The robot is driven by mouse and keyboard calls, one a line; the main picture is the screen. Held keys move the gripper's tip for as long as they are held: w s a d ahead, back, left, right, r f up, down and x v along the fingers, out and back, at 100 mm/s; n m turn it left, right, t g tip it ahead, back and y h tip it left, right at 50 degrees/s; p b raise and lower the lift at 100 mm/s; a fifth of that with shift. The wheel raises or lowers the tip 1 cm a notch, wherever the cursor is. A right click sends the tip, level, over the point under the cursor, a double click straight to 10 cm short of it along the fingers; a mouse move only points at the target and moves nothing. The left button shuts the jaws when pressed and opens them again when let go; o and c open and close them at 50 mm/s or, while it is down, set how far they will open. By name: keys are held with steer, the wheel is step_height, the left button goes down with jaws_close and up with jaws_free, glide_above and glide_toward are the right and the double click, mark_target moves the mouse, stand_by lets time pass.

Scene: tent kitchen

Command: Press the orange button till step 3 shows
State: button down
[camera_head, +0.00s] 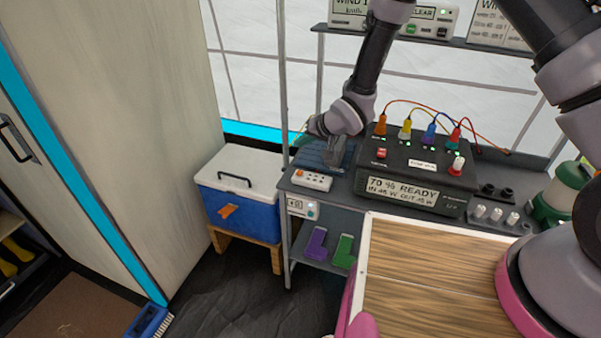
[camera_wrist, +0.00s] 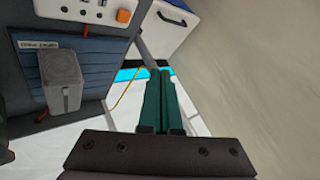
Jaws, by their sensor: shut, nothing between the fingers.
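An orange button (camera_head: 299,173) sits at the left end of a small white box (camera_head: 316,183) on the shelf's front left corner. In the wrist view the orange button (camera_wrist: 124,16) shows at the top, on the end of the white box (camera_wrist: 98,10). My gripper (camera_wrist: 161,74) has dark green fingers, held together with nothing between them. They are apart from the button, over the gap beside the shelf. I see no readable step number.
A black power station (camera_head: 415,165) reads "70 % READY" and has coloured plugs on top. A grey block (camera_wrist: 63,80) stands on a blue pad (camera_wrist: 30,62). A blue cooler (camera_head: 235,200) with a white lid stands left of the shelf. A wooden-topped table (camera_head: 420,280) is in front.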

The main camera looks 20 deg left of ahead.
mark_target(302, 174)
steer(key=shift+f, duration=4.3)
steer(key=shift+f, duration=0.15)
steer(key=shift+f, duration=0.25)
steer(key=shift+f, duration=0.45)
steer(key=shift+r, duration=0.85)
steer(key=shift+r, duration=0.1)
steer(key=shift+r, duration=2.45)
